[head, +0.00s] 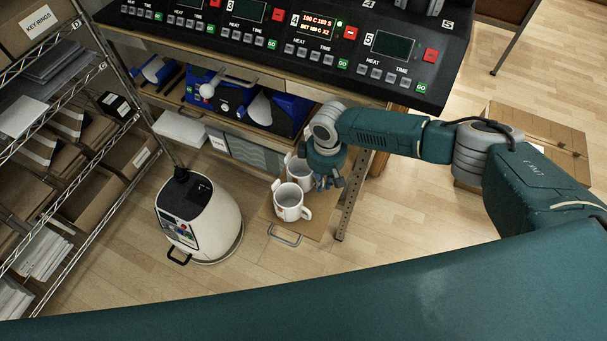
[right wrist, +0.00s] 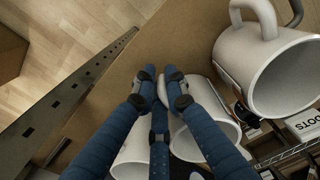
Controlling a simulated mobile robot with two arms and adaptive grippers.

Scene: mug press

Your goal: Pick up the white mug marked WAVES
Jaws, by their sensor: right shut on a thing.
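A white mug (head: 292,200) stands upright near the front of a pulled-out wooden drawer or board (head: 318,222), its handle to the right. A second white mug (head: 299,168) is behind it, partly covered by my right gripper (head: 329,180). The right gripper's fingers (right wrist: 161,82) are shut around a white handle in the right wrist view. White mug bodies (right wrist: 207,122) lie below the fingers; the fingers cover parts of them. Another mug, with its handle at the top, is at upper right (right wrist: 262,65). I cannot read WAVES on any mug. My left gripper is not in view.
A rounded white machine (head: 205,215) stands left of the mugs. Wire shelving with boxes (head: 65,150) fills the left. A metal post (right wrist: 60,95) is beside the gripper.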

